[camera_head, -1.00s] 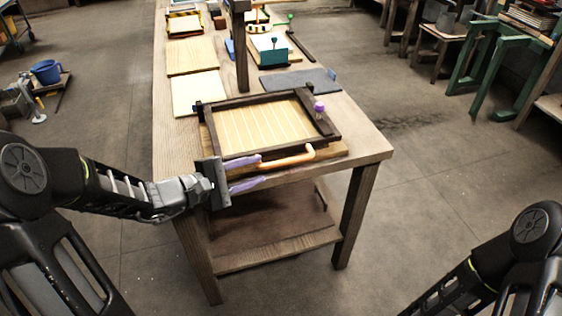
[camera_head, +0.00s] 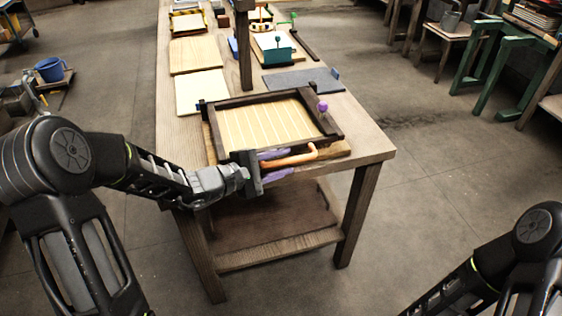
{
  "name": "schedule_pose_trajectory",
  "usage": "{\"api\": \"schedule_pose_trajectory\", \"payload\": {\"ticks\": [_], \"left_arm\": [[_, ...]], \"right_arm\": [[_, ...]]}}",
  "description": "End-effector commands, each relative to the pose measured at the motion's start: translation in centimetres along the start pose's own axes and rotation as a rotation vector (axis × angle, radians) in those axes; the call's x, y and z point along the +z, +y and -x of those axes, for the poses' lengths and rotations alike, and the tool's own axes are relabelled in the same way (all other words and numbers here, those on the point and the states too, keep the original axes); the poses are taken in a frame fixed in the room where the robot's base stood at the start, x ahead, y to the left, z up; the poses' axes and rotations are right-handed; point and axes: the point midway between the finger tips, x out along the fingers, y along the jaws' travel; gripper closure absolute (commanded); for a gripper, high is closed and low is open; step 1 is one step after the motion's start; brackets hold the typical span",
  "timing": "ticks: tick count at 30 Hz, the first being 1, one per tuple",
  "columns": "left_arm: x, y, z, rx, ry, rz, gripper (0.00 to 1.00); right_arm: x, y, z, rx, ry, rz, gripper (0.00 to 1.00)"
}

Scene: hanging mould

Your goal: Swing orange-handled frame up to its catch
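The dark wooden frame (camera_head: 222,131) lies low over the near end of the table, with pale lined slats inside it. Its orange handle (camera_head: 312,153) runs along the near edge. My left gripper (camera_head: 289,164) is at the left part of this handle. Its two purple fingers look apart, one above and one below the handle, and I see no grip closed on it. The gripper body hides the handle's left end. A dark upright post (camera_head: 242,55) stands behind the frame; I cannot make out the catch for certain. My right gripper is out of view.
A purple knob (camera_head: 322,106) stands at the frame's right side. Behind lie a dark grey mat (camera_head: 300,80), a pale board (camera_head: 200,92) and a teal box (camera_head: 276,54). The table's (camera_head: 366,140) right front corner is bare.

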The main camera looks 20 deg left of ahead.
Motion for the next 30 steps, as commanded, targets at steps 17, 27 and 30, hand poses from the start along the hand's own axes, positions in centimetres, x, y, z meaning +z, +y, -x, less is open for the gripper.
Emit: {"api": "schedule_pose_trajectory", "payload": {"ticks": [17, 27, 30], "left_arm": [[-0.02, -0.01, 0.06, 0.000, 0.001, 0.001, 1.00], [-0.03, -0.03, 0.07, -0.001, 0.001, 0.001, 1.00], [-0.03, -0.04, 0.07, -0.001, 0.001, 0.001, 1.00]], "right_arm": [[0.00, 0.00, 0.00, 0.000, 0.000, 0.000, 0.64], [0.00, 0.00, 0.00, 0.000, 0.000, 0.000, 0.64], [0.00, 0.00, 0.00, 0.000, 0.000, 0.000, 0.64]]}}
